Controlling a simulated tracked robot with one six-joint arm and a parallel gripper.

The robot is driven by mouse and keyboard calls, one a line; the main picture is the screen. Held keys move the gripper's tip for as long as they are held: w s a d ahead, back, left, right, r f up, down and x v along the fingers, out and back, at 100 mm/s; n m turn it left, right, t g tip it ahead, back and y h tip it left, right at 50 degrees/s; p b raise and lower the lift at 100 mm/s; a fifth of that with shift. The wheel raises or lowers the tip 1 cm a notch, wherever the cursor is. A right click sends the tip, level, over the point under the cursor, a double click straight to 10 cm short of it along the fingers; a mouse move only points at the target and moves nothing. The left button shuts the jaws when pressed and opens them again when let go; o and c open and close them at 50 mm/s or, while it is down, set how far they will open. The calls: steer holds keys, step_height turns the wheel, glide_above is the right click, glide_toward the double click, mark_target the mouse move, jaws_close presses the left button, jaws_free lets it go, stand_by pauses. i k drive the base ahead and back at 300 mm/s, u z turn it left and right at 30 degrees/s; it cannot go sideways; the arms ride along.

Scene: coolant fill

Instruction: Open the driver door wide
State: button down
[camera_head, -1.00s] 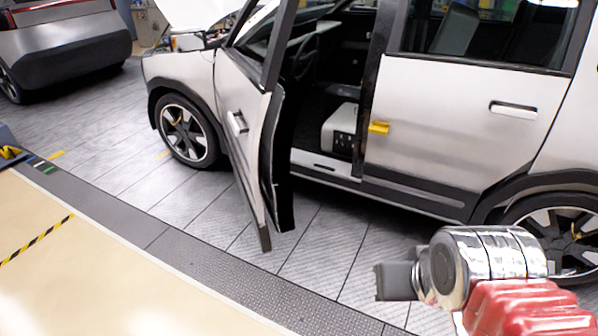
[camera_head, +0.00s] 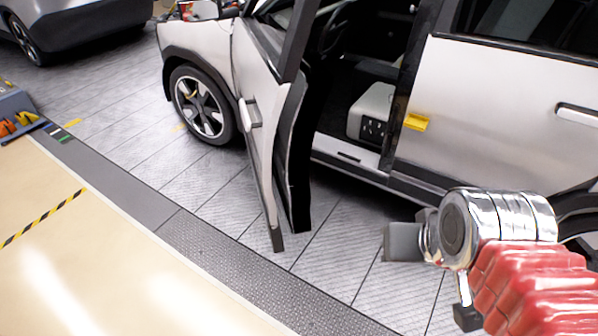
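The driver door (camera_head: 262,140) of the silver car stands swung well out from the body, its lower corner over the tiled floor. Its handle (camera_head: 249,114) shows on the outer panel. The doorway behind it is open, with a pale boxy unit (camera_head: 371,115) inside. My gripper (camera_head: 402,242) is at the lower right, apart from the door and to its right. A grey block-like end points left and a small dark part hangs below the chrome wrist. I cannot make out separate fingers.
The closed rear door (camera_head: 500,115) has a yellow piece (camera_head: 416,122) at its front edge. A front wheel (camera_head: 202,105) is left of the driver door. Grey floor (camera_head: 340,240) lies between door and gripper. Another car (camera_head: 85,25) stands at upper left.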

mark_target(290, 91)
steer(key=u, duration=0.3)
steer(key=i, duration=0.7)
steer(key=u, duration=0.8)
steer(key=i, duration=0.6)
steer(key=u, duration=0.3)
